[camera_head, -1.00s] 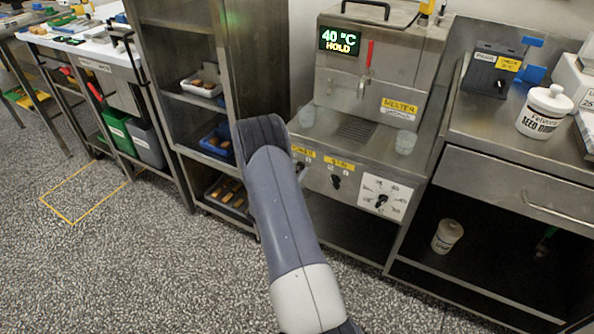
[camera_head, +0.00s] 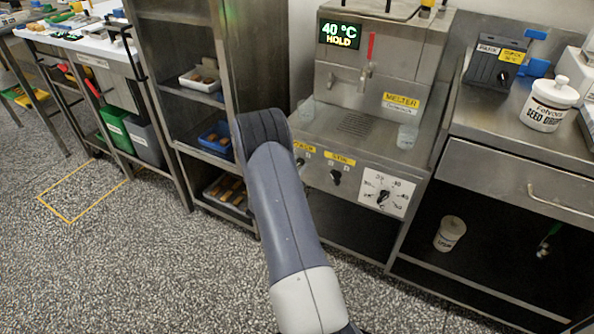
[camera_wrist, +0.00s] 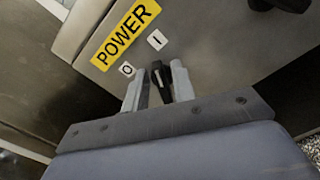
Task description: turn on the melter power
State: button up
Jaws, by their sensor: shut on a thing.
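The melter (camera_head: 345,80) stands in the middle of the head view, its display (camera_head: 340,35) lit with "40 °C HOLD". Its front panel carries a yellow POWER label, clear in the wrist view (camera_wrist: 125,30), with O and I marks below it. The black power knob (camera_wrist: 160,78) sits between the two fingers of my gripper (camera_wrist: 159,88), which is shut on it. The knob's upper end points roughly towards the I mark; its exact setting is hard to tell. In the head view my arm hides the gripper and most of the power knob.
To the right of the power knob are a STIR knob (camera_head: 336,177) and a temperature dial (camera_head: 384,195). A shelf rack (camera_head: 235,60) stands close on the left of my arm. A steel counter (camera_head: 500,135) with a seed pot (camera_head: 550,103) is on the right.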

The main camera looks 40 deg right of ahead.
jog(key=shift+m+b, duration=0.35)
jog(key=shift+m, duration=0.15)
jog(key=o, duration=0.7)
jog(key=shift+c, duration=0.2)
jog(key=p+v, duration=0.1)
jog(key=v, duration=1)
jog(key=shift+d, duration=0.1)
